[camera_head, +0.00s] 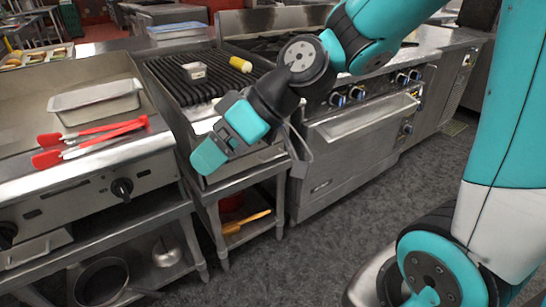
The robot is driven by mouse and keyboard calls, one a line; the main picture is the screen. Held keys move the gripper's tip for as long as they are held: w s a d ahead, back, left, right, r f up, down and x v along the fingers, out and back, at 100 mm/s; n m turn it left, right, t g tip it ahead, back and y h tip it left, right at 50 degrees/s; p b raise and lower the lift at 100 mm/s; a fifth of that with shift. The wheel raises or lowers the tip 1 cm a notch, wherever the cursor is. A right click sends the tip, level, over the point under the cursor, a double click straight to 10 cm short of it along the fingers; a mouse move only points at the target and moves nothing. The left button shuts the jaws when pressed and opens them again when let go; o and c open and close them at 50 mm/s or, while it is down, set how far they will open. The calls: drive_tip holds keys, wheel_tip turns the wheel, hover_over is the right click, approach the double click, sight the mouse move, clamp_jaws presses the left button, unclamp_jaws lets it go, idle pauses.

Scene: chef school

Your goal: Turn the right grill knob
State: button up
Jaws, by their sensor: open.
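The charcoal grill with black grates (190,75) stands in the middle, on a steel stand. My gripper (220,146) hangs in front of its front panel, with teal fingers pointing down and left. It is open, and I see nothing held in it. The gripper and wrist cover much of that panel, and I cannot make out a knob on it. Left of it, the flat griddle has a black right knob (122,188) and a black left knob (6,234) on its front. My gripper is to the right of the griddle's right knob and apart from it.
Red-handled tongs (92,140) and a metal pan (95,100) lie on the griddle. A small container (194,71) and a yellow roll (241,64) sit on the grates. A range with several knobs (338,100) stands right. The grey floor (330,230) in front is clear.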

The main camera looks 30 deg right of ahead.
drive_tip(key=w+d+f+m+t+y+b, duration=0.1)
drive_tip(key=w+d+f+t+b, duration=0.35)
drive_tip(key=w+f+b, duration=0.45)
drive_tip(key=m+t+h+b, duration=0.8)
drive_tip(key=t+h+b, duration=0.15)
drive_tip(key=b, duration=0.25)
approach(274, 138)
drive_tip(key=w+p, duration=0.1)
drive_tip(key=p, duration=0.4)
drive_tip(key=w+p, duration=0.2)
drive_tip(key=p, duration=0.4)
drive_tip(key=w+p, duration=0.2)
drive_tip(key=p, duration=0.3)
drive_tip(key=shift+w+d+r+p, duration=0.1)
drive_tip(key=shift+d+r+p, duration=0.05)
drive_tip(key=shift+r+p, duration=0.2)
drive_tip(key=w+p, duration=0.1)
drive_tip(key=p, duration=0.4)
drive_tip(key=shift+f, duration=0.1)
drive_tip(key=w, duration=0.3)
drive_tip(key=w+p, duration=0.1)
drive_tip(key=shift+w+a+f, duration=0.3)
drive_tip(key=shift+f, duration=0.1)
drive_tip(key=shift+w, duration=0.6)
